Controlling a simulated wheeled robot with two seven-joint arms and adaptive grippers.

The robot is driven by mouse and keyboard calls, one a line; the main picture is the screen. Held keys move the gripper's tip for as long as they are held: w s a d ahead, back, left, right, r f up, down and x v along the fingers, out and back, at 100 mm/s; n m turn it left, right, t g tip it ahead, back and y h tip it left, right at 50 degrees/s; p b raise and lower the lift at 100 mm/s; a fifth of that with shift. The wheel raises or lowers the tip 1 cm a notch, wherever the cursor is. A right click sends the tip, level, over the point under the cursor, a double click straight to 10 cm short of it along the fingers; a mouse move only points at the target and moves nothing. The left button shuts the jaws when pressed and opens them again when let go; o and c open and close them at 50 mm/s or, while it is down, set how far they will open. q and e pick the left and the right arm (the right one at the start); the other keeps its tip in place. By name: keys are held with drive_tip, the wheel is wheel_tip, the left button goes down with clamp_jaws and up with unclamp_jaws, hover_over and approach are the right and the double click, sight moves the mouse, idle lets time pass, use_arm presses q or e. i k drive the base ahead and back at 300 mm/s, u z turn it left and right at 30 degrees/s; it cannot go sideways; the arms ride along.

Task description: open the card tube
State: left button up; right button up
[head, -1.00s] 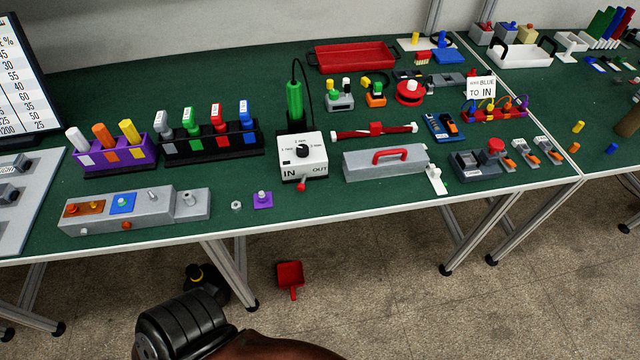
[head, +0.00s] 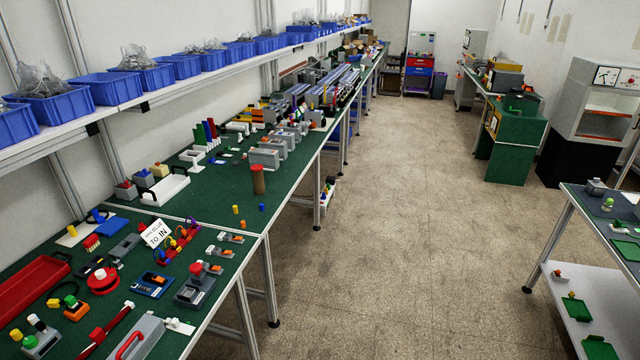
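A brown card tube (head: 258,184) with a red cap (head: 257,170) on top stands upright on the green bench top, near the front edge of the bench. The cap appears to sit on the tube. Neither of my grippers is in view, so nothing of mine is seen touching the tube.
A yellow peg (head: 235,209) and a blue peg (head: 262,207) lie near the tube. Grey devices (head: 264,157) stand behind it. The floor (head: 400,200) right of the bench is clear.

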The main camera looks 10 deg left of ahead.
sight(258, 178)
drive_tip(key=z, duration=0.3)
drive_tip(key=i, duration=5.25)
drive_tip(key=u, duration=2.65)
